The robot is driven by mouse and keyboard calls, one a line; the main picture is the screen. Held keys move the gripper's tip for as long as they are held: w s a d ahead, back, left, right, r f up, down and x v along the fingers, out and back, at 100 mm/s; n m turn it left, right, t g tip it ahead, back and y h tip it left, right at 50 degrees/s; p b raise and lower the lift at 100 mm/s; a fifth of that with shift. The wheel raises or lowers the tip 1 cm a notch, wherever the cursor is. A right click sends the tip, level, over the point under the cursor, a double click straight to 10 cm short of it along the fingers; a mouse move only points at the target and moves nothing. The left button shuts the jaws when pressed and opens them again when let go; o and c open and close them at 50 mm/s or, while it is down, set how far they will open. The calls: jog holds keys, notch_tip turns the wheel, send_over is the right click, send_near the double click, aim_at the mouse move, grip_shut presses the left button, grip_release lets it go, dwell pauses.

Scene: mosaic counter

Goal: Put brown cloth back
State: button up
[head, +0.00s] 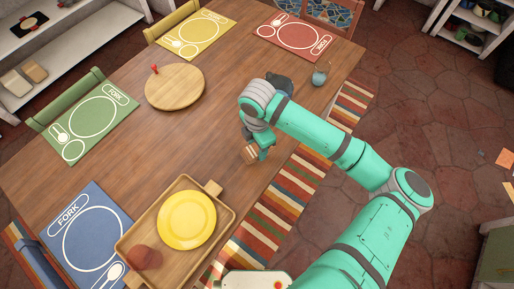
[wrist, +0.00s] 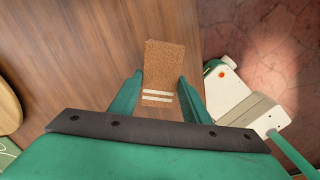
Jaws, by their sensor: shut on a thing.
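The brown cloth (wrist: 163,65) is a small folded piece with white stripes near one end. In the wrist view it sits between the fingers of my gripper (wrist: 159,84), which is shut on it. In the head view the cloth (head: 250,153) shows as a small tan and white piece below my gripper (head: 258,146), over the right part of the wooden table (head: 150,128). I cannot tell whether it touches the tabletop. My wrist and arm partly hide that spot.
A wooden tray (head: 222,232) with a yellow plate (head: 187,219) and a reddish cup (head: 145,256) stands at the front. A round board (head: 174,87), a dark object (head: 281,85) and a blue-grey jug (head: 320,76) stand further back. Folded cloths (head: 33,71) lie on a left shelf.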

aim_at(257, 149)
jog(key=shift+w+f, duration=0.75)
jog(key=shift+f, duration=1.65)
jog(key=shift+f, duration=0.15)
jog(key=o, duration=1.1)
